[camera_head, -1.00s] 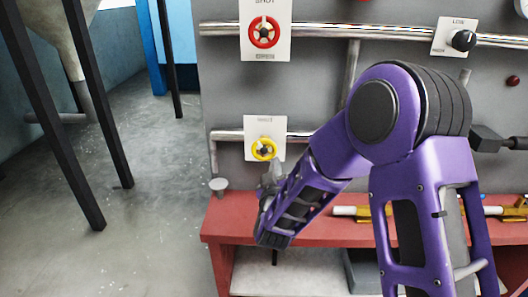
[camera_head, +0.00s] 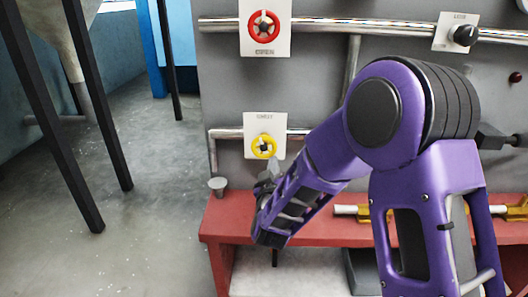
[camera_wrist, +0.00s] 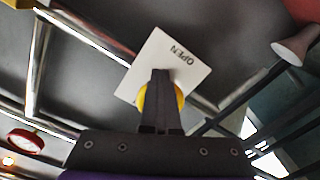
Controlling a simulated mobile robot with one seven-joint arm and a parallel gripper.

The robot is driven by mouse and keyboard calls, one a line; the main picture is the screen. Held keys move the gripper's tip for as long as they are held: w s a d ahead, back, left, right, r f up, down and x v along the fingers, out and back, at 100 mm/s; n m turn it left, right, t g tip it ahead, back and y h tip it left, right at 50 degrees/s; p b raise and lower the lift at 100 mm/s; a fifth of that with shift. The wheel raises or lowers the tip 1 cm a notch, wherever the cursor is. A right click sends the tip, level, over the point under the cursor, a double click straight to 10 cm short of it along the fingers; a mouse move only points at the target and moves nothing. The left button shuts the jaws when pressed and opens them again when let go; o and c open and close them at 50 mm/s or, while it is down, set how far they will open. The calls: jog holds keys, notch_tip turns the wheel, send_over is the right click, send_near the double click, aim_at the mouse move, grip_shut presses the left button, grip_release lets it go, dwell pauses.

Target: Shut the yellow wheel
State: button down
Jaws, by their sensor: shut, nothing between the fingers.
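The yellow wheel (camera_head: 264,146) is a small round handwheel on a white plate (camera_head: 251,125) at the lower left of the grey panel. My gripper (camera_head: 268,178) is just below and in front of it. In the wrist view the shut, empty fingers (camera_wrist: 161,74) overlap the yellow wheel (camera_wrist: 178,97) and hide most of it. Whether they touch it I cannot tell. The plate (camera_wrist: 184,52) there reads "OPEN", upside down in the picture. The head view lettering is too small to read surely.
A red wheel (camera_head: 264,26) is on a plate above. A black knob (camera_head: 465,36) is at upper right. Metal pipes (camera_head: 310,22) run across the panel. A red bench (camera_head: 225,222) with brass fittings (camera_head: 376,212) is below. A grey funnel-shaped piece (camera_head: 217,184) stands left of my gripper.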

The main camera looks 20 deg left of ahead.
jog(key=shift+s+a+r, duration=0.1)
jog(key=shift+a+r, duration=0.05)
jog(key=shift+a, duration=0.55)
jog(key=shift+f, duration=0.2)
jog(key=v, duration=0.6)
jog(key=shift+d+f, duration=0.4)
jog(key=shift+f, duration=0.05)
